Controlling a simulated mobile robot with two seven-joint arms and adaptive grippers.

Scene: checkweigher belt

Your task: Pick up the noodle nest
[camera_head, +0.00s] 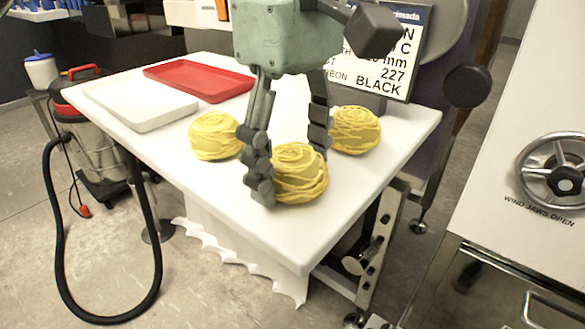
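Three yellow noodle nests sit on the white table (225,190). The middle noodle nest (302,176) is nearest the table's front edge, another noodle nest (215,137) is to its left, and a third noodle nest (356,131) is behind it to the right. My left gripper (290,165) points down over the middle nest. Its dark fingers are spread, one at the nest's left side and one behind it, partly hidden. The near finger covers part of the nest; firm contact cannot be made out. My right gripper is not in view.
A red tray (200,78) and a white tray (138,112) lie at the table's back left. A sign (385,60) stands behind the table. A vacuum cleaner (92,140) with a black hose is on the floor at left. A white cabinet with a handwheel (553,168) stands at right.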

